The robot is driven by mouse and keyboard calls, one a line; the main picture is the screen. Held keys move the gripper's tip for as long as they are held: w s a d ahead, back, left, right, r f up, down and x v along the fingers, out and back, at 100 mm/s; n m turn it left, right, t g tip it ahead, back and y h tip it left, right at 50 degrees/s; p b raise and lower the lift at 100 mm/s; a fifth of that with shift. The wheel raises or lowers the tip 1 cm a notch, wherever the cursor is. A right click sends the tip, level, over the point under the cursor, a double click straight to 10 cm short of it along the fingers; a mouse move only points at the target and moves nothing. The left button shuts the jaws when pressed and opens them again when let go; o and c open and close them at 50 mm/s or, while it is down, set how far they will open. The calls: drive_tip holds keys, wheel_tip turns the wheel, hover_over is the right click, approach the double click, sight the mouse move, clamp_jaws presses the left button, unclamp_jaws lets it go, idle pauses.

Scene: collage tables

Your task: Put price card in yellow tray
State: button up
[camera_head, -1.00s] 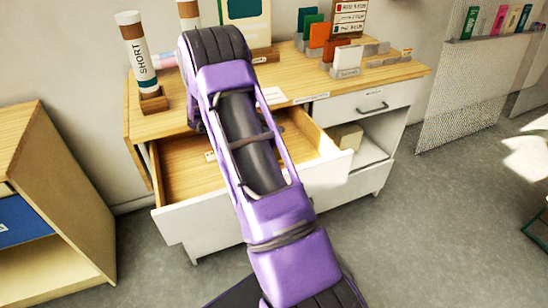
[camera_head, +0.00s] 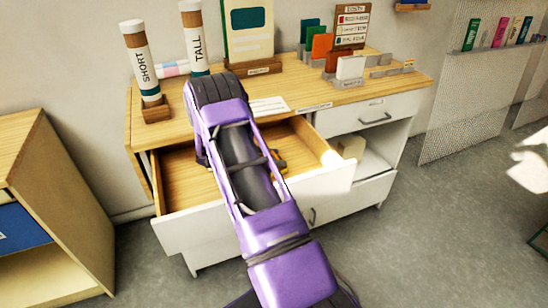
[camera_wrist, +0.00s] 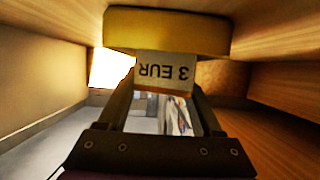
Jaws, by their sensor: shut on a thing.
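The price card (camera_wrist: 165,70), pale and marked "3 EUR" upside down in the picture, is between the fingertips of my gripper (camera_wrist: 163,88), which is shut on it. The yellow tray (camera_wrist: 165,30) is close by the card in the wrist view, its rounded yellow side overlapping the card's edge in the picture. I cannot tell whether card and tray touch. In the head view, a small yellow-orange piece (camera_head: 280,159), likely the tray, shows inside the open drawer (camera_head: 185,183) beside my arm. My gripper and the card are hidden behind the arm there.
Wooden drawer walls are close around my gripper in the wrist view. The cabinet top (camera_head: 290,93) above bears a SHORT tube (camera_head: 142,62), a TALL tube (camera_head: 196,45), a sign and coloured cards in holders. A wooden shelf unit (camera_head: 60,190) stands at left.

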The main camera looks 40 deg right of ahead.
drive_tip(key=shift+f, duration=0.35)
drive_tip(key=o, duration=1.3)
drive_tip(key=shift+r, duration=0.1)
drive_tip(key=shift+r, duration=0.1)
drive_tip(key=shift+r, duration=0.35)
drive_tip(key=v, duration=1.2)
drive_tip(key=shift+a+f+p, duration=0.1)
drive_tip(key=shift+f+p, duration=0.1)
drive_tip(key=shift+p, duration=0.2)
